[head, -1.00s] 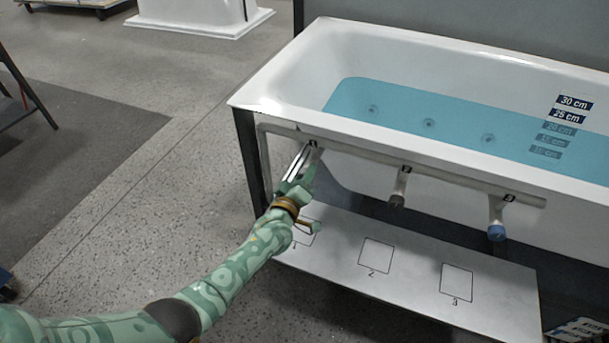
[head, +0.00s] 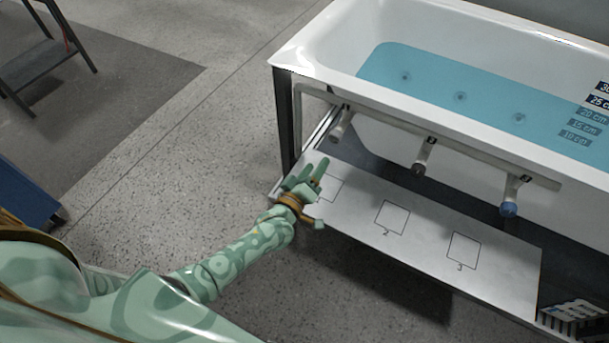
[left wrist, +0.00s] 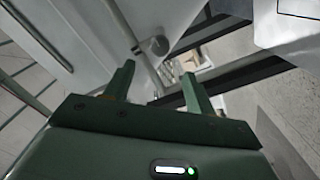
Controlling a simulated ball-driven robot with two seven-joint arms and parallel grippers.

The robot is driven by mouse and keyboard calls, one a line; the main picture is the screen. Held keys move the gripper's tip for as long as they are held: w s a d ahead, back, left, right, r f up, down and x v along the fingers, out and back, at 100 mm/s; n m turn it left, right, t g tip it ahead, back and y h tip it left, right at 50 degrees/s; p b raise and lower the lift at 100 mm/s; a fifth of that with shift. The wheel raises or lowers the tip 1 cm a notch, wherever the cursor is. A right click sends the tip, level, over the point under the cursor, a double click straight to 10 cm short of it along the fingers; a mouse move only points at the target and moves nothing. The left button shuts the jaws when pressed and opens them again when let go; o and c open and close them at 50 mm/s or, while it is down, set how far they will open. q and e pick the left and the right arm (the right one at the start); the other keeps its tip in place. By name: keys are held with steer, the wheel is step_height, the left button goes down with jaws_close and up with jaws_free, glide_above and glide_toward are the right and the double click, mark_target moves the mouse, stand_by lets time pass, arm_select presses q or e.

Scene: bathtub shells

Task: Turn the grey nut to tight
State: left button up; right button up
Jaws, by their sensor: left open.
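Three short outlet stubs hang from a pipe rail (head: 455,150) on the tub's front. The middle stub ends in a dark grey nut (head: 418,168); the right stub has a blue nut (head: 508,209). The left stub (head: 341,125) has a pale grey end, and I cannot tell whether that is a separate nut. My left gripper (head: 314,172) is open and empty, below the left stub and apart from it. In the left wrist view, a round grey stub end (left wrist: 158,45) shows beyond and between the open fingers (left wrist: 158,78). My right gripper is out of view.
The white tub (head: 330,48) holds blue water. Below the stubs is a pale shelf (head: 345,222) with numbered squares. A dark frame leg (head: 284,118) stands left of the gripper. The floor at left is open, with a stepped stand (head: 40,62) farther off.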

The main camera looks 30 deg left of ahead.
arm_select(q)
steer(key=s, duration=0.3)
steer(key=shift+s+f+p, duration=0.1)
steer(key=shift+s+p, duration=0.25)
steer(key=shift+s, duration=0.05)
